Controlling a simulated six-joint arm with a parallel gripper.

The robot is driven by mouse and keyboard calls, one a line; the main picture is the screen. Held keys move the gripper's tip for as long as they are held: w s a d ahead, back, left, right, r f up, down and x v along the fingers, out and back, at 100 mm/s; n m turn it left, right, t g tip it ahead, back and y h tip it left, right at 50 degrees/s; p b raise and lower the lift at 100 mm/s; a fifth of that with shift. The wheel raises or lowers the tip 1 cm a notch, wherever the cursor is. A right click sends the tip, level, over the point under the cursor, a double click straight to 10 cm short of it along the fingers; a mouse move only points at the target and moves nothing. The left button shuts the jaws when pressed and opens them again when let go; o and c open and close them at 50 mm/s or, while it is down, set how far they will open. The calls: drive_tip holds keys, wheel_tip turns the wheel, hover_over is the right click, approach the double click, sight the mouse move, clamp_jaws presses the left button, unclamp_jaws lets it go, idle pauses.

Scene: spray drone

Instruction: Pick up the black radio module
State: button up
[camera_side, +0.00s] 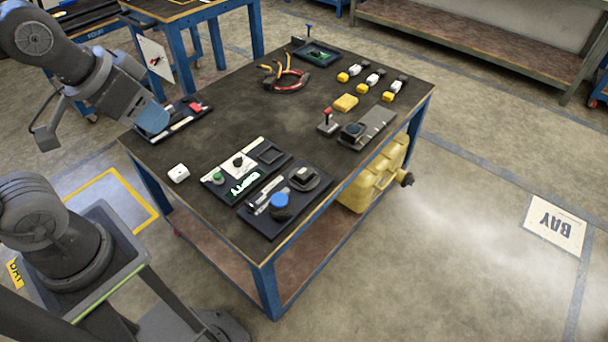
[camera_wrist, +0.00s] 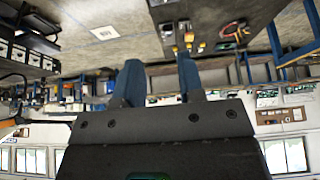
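I cannot tell for sure which thing is the black radio module. One dark block (camera_side: 304,177) sits in the front tray, right of a blue knob, and a flat black square piece (camera_side: 270,153) sits in the tray behind it. My gripper (camera_side: 152,120) is at the table's left edge in the side view, close to a dark tray with a red part (camera_side: 195,107). Its two blue fingers show apart in the wrist view (camera_wrist: 160,72), with nothing between them. The wrist view looks out across the room, with part of the table (camera_wrist: 200,12) at the top.
The table's middle is mostly clear. A yellow case (camera_side: 372,178) is below the right side.

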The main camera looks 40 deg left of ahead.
drive_tip(key=o, duration=0.9)
